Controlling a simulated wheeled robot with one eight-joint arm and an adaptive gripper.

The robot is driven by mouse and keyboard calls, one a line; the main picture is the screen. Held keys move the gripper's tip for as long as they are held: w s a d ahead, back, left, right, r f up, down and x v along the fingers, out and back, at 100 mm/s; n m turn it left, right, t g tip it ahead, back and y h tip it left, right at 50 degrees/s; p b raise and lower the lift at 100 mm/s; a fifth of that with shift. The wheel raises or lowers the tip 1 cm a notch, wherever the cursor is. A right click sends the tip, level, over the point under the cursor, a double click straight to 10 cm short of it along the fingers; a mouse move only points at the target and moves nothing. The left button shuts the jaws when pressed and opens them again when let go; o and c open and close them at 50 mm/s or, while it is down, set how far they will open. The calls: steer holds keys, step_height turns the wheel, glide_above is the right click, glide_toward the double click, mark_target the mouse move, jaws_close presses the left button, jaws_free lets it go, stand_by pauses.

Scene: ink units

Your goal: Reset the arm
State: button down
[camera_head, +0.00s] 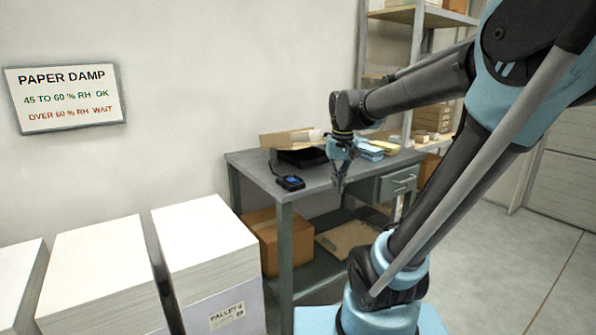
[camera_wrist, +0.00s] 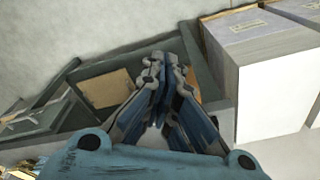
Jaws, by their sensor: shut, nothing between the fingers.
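My gripper (camera_head: 339,186) hangs pointing down at the end of my raised arm, in front of the grey workbench (camera_head: 250,170) in the head view. Its fingers are together and empty. In the wrist view my gripper (camera_wrist: 160,65) fills the middle, with its blue and dark fingers closed toward each other. My arm reaches from the right side of the head view up and over to the bench. I cannot tell how far the fingertips are from the bench edge.
The bench holds a small black device (camera_head: 290,183), an open cardboard tray (camera_head: 290,138) and blue packs (camera_head: 370,150). A cardboard box (camera_head: 275,240) stands underneath. Tall paper stacks (camera_head: 205,235) stand at the left. Shelving (camera_head: 425,60) rises behind. Floor at the right is clear.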

steer(key=s+d+f, duration=0.3)
steer(key=s+f, duration=0.3)
steer(key=s, duration=0.1)
steer(key=s+d+f+t, duration=0.1)
steer(key=s+d+f, duration=0.2)
steer(key=s+f, duration=0.3)
steer(key=shift+s+d+f, duration=0.25)
steer(key=shift+s+f, duration=0.1)
steer(key=shift+s, duration=0.35)
steer(key=shift+w+f, duration=0.2)
steer(key=shift+w, duration=0.25)
